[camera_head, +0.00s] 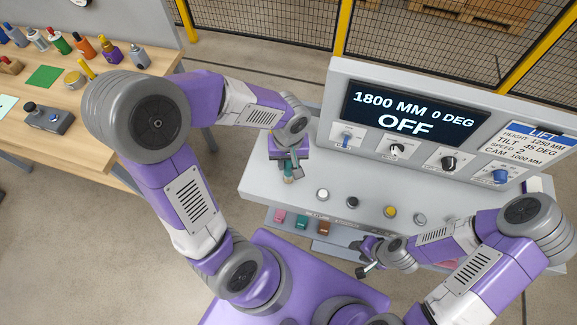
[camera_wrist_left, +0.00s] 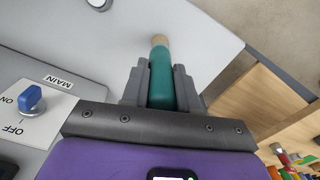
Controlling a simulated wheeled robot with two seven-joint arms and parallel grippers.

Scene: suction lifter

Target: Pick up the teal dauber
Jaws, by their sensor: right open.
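The teal dauber (camera_wrist_left: 161,78) has a tan tip and lies between the two fingers of my left gripper (camera_wrist_left: 161,85) in the left wrist view. The fingers press on both its sides, so the gripper is shut on it. In the head view my left gripper (camera_head: 288,165) is over the left end of the grey console top, and the dauber (camera_head: 289,172) points down from it. I cannot tell whether its tip touches the console. My right gripper (camera_head: 366,262) is open and empty in front of the console.
The console (camera_head: 262,185) has a row of buttons, an upright panel with knobs and a screen reading OFF. Small pink, green and brown items (camera_head: 301,222) sit on a lower shelf. A wooden bench (camera_head: 130,150) with bottles and a grey control box (camera_head: 47,119) stands at left.

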